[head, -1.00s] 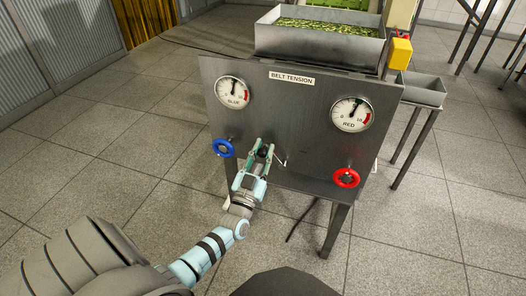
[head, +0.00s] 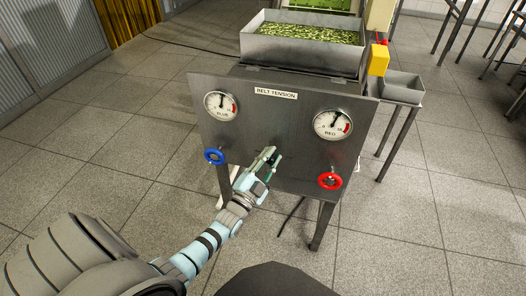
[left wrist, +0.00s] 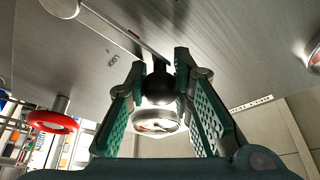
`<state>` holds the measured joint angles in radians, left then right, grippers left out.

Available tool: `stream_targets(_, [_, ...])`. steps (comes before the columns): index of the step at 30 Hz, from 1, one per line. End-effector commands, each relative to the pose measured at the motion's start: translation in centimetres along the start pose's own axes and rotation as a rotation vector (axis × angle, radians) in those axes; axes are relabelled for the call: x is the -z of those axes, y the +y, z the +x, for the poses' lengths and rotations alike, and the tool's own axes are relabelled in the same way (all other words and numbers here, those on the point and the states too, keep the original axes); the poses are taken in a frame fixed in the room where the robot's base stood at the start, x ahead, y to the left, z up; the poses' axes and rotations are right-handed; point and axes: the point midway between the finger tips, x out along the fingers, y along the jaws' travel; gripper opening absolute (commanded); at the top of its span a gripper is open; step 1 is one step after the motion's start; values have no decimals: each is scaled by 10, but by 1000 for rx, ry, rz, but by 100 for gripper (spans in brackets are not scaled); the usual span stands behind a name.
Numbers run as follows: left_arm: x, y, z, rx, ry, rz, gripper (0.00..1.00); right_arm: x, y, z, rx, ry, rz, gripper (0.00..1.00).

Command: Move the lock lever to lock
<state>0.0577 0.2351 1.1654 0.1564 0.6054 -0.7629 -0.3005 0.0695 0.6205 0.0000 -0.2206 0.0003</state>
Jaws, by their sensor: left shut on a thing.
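The lock lever is on the front of the steel belt tension panel (head: 300,150), between a blue and a red handwheel. In the left wrist view, its thin metal rod (left wrist: 115,25) runs from a round pivot at the top left to a black ball knob (left wrist: 161,85). My left gripper (head: 270,155) is at the panel's lower middle and hides most of the lever in the head view. In the left wrist view, its green fingers (left wrist: 162,82) are on both sides of the knob, shut on it. My right gripper is not in view.
The blue handwheel (head: 214,157) is just left of my gripper and the red handwheel (head: 330,181) is to its right. A steel tray (head: 300,55) stands behind the panel. Floor in front is open.

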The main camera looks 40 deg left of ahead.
Motion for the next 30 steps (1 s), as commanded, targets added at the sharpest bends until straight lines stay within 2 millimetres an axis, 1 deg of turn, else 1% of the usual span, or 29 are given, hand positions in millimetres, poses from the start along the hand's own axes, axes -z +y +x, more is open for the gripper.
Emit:
stream_targets(1, [4,1,2,-18,-3,37,0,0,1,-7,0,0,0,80])
stream_targets(6, [12,12,5,-80,-3,186,0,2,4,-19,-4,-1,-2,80])
stream_targets(12, [18,26,7,-149,-1,353,0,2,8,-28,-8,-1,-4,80])
stream_targets(18, [21,39,8,-206,-2,489,0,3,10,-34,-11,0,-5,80])
stream_targets(24, [22,48,9,-243,-2,579,0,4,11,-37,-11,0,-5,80])
stream_targets(30, [22,52,9,-261,-2,623,0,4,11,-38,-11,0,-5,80])
